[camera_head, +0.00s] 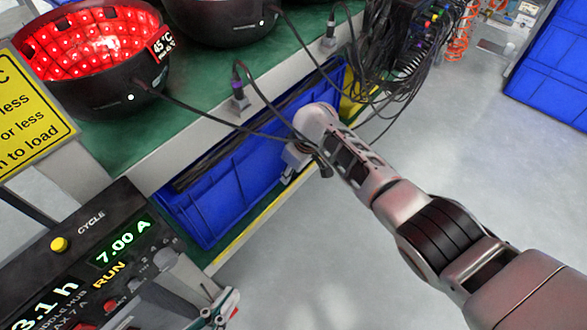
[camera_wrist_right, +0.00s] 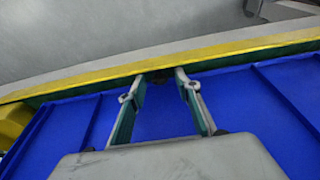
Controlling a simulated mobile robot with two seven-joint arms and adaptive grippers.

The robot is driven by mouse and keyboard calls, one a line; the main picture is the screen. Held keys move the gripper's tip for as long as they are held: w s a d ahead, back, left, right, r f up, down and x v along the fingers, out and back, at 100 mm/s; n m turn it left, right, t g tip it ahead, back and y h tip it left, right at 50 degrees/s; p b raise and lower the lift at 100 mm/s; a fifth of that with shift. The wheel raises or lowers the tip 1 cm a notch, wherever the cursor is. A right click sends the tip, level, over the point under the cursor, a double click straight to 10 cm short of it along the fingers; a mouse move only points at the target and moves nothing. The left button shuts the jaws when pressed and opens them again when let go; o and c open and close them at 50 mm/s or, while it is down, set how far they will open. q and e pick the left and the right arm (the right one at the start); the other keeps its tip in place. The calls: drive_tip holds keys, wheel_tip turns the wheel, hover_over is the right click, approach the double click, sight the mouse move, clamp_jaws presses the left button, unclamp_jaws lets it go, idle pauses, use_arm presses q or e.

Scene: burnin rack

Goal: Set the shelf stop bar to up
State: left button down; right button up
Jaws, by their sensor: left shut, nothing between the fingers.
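A yellow strip (camera_head: 240,244) runs along the front edge of the lower shelf, in front of a blue bin (camera_head: 200,205); it also crosses the right wrist view (camera_wrist_right: 90,74). I cannot tell for sure whether this strip is the stop bar. My right arm reaches in from the lower right, its hand beside the bin and largely hidden by the wrist. In the right wrist view my right gripper (camera_wrist_right: 156,88) has its fingers apart over the blue bin, tips close to the strip; contact is unclear. My left gripper (camera_head: 222,310) is shut and empty at the bottom, partly hidden.
A green bench top (camera_head: 120,150) carries black bowls, one lit red (camera_head: 85,45), with cables hanging over its edge. A control panel (camera_head: 90,265) stands at lower left, a yellow sign (camera_head: 30,115) above it. Blue crates (camera_head: 550,70) stand far right. Grey floor is open.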

drive_tip(key=shift+s+r, duration=0.1)
drive_tip(key=shift+r, duration=0.55)
drive_tip(key=v, duration=1)
drive_tip(key=shift+d+r, duration=0.25)
